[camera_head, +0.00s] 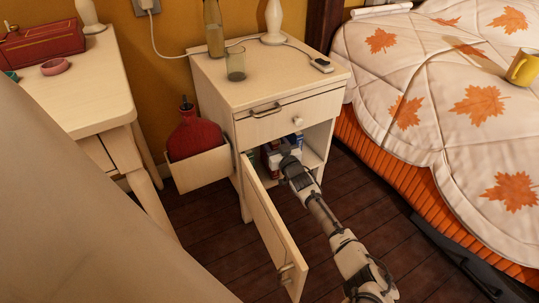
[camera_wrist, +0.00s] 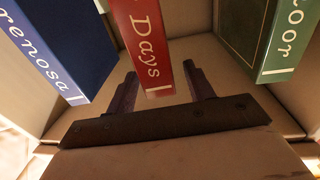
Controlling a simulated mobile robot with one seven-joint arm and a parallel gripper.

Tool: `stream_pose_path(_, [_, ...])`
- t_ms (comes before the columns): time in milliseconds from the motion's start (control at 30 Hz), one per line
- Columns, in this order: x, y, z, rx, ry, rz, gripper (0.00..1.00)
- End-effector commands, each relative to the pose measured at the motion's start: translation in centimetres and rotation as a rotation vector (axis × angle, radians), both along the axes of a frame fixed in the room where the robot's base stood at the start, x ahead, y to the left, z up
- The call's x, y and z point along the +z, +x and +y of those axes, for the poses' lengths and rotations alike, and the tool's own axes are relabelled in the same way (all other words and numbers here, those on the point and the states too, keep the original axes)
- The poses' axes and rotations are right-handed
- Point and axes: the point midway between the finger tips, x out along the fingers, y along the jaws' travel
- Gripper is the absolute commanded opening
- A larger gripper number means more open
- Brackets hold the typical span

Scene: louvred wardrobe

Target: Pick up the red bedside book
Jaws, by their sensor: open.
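The red book (camera_wrist: 145,45), with "Days" on its spine, stands between a blue book (camera_wrist: 55,50) on the left and a dark green book (camera_wrist: 262,40) on the right in the wrist view. My gripper (camera_wrist: 160,78) is open, its two dark fingers on either side of the red book's lower end. Gaps show on the book's right; the left finger looks very close to it, and contact cannot be told. In the head view my gripper (camera_head: 287,160) reaches into the nightstand's open lower compartment, where books are partly hidden.
The nightstand (camera_head: 285,85) has its door (camera_head: 272,235) swung open just left of my arm. A glass (camera_head: 235,63), bottle and lamp stand on top. The bed (camera_head: 430,130) is on the right. A box with a red vase (camera_head: 193,133) hangs at left.

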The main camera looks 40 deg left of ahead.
Motion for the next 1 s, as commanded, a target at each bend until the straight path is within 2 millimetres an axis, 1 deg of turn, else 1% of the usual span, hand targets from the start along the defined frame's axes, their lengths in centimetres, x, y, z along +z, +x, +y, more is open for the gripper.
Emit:
stream_pose_path(33, [-0.3, 0.2, 0.8, 0.003, -0.001, -0.002, 0.53])
stream_pose_path(200, [-0.2, 1.1, 2.2, 0.001, -0.002, -0.002, 0.53])
stream_pose_path(300, [0.0, 1.3, 2.6, 0.001, 0.000, -0.001, 0.53])
stream_pose_path(533, [0.0, 1.4, 2.6, 0.000, 0.000, -0.001, 0.53])
stream_pose_path(567, [0.0, 1.3, 2.6, 0.000, 0.000, -0.001, 0.50])
stream_pose_path(933, [0.0, 1.3, 2.6, 0.000, -0.001, 0.000, 0.02])
stream_pose_path(1000, [0.0, 1.3, 2.6, 0.000, -0.001, 0.000, 0.00])
